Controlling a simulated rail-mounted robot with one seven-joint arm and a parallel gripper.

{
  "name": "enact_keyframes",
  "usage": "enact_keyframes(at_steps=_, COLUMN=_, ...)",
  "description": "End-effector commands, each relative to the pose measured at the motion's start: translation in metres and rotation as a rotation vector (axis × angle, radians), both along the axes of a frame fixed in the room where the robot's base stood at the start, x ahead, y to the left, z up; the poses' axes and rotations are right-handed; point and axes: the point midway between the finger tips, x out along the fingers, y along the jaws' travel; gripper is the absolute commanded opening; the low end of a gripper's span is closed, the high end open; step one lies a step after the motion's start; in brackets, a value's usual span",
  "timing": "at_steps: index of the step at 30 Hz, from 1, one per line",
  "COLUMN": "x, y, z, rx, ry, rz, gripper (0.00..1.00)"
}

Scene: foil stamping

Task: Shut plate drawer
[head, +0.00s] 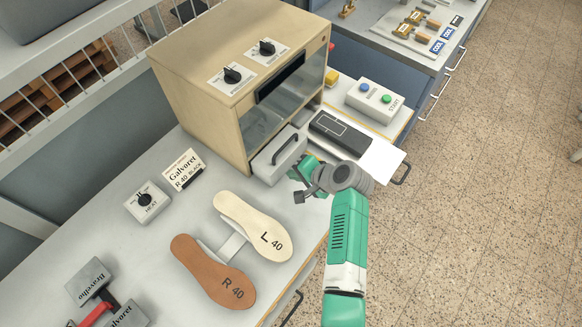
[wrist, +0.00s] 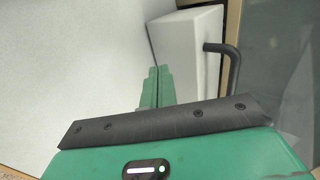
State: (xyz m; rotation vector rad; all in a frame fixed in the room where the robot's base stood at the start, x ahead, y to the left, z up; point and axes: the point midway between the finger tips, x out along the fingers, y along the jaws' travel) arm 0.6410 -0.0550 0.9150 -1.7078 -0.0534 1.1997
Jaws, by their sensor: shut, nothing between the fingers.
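The plate drawer (head: 271,166) is a pale grey box at the base of the beige machine (head: 215,65), standing out from its front. It has a black bar handle (head: 286,149). In the wrist view the drawer (wrist: 186,50) lies ahead of the fingers, with its handle (wrist: 232,65) to the right. My gripper (head: 297,174) is just in front of the drawer, low over the bench, partly hidden by my wrist. The green fingers (wrist: 156,86) are together and empty. I cannot tell whether they touch the drawer.
Two insoles, L 40 (head: 254,228) and R 40 (head: 212,272), lie at the front. A heat dial box (head: 148,203) and Galvoret card (head: 184,169) sit at left.

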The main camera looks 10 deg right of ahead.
Motion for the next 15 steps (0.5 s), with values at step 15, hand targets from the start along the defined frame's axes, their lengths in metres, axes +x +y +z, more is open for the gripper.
enact_keyframes(at_steps=15, x=-0.062, y=-0.065, z=0.067, rx=0.001, ry=0.002, rz=-0.001, gripper=0.00)
